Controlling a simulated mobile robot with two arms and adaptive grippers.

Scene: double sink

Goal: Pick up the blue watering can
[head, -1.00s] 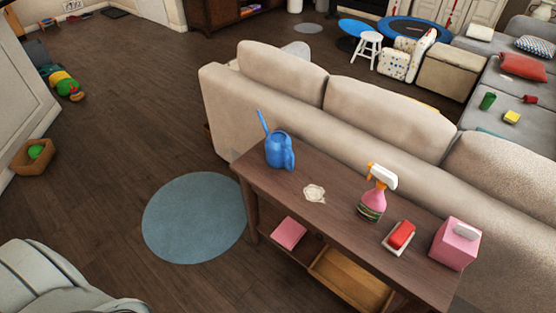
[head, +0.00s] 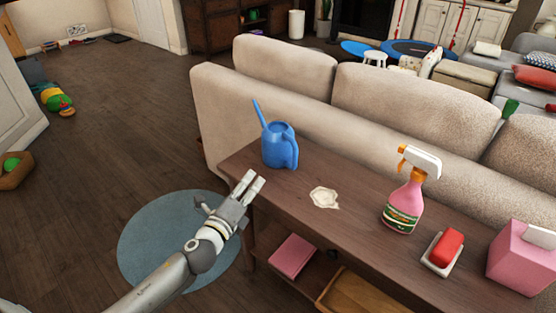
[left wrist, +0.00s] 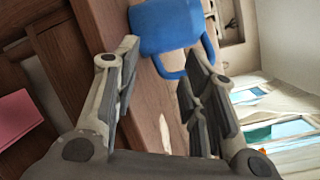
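The blue watering can (head: 279,147) stands upright on the left end of the wooden console table (head: 345,217), its spout pointing up and to the left. In the left wrist view the can (left wrist: 166,27) shows at the top, beyond the fingertips, with its handle toward the lower right. My left gripper (head: 250,184) is just short of the can, over the table's left edge. In the left wrist view its fingers (left wrist: 160,75) are spread wide with nothing between them. It does not touch the can. My right gripper is not in view.
A pale crumpled patch (head: 324,197), a pink spray bottle (head: 404,205), a red sponge on a white dish (head: 444,249) and a pink tissue box (head: 522,260) are on the table. The beige sofa (head: 230,108) stands close behind it. Open floor with a round blue rug (head: 150,225) lies left.

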